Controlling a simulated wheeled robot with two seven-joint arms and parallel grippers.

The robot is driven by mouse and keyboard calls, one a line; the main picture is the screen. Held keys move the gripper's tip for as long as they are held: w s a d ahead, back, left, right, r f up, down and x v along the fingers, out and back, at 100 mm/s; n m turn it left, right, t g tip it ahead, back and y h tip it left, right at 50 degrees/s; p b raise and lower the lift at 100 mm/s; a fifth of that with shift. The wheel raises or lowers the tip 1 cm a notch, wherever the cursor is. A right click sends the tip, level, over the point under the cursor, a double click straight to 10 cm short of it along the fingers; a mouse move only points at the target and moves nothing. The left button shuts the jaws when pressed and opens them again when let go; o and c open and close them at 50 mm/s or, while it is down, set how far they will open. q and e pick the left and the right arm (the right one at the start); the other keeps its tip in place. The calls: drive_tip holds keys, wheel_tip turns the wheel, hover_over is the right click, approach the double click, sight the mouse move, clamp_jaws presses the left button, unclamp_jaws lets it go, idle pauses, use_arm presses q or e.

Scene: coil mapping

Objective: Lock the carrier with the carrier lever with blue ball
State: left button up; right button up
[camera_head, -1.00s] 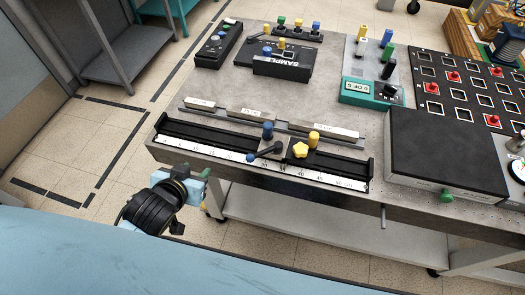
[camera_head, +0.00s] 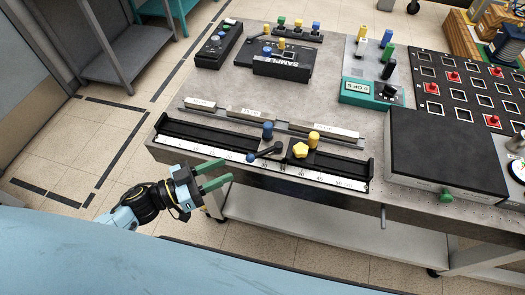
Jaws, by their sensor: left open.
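The carrier (camera_head: 289,160) sits on a black rail (camera_head: 200,134) with a white scale along the front of the table. The carrier lever (camera_head: 266,153) is a dark bar with a blue ball (camera_head: 251,158) at its left end. A blue post (camera_head: 267,130), a yellow post (camera_head: 313,139) and a yellow star knob (camera_head: 300,150) stand on or by the carrier. My left gripper (camera_head: 224,174) is open and empty, its green fingers pointing right, in front of the table edge and left of the blue ball, apart from it. My right gripper is out of view.
A black-topped box (camera_head: 446,150) with a green knob (camera_head: 447,195) stands right of the rail. Behind are a sample unit (camera_head: 282,66), a teal meter (camera_head: 371,92) and a black panel with red pieces (camera_head: 470,90).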

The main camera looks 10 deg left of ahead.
sight(255, 157)
use_arm(q)
drive_tip(key=x, duration=1.2)
drive_tip(key=shift+d, duration=0.1)
clamp_jaws()
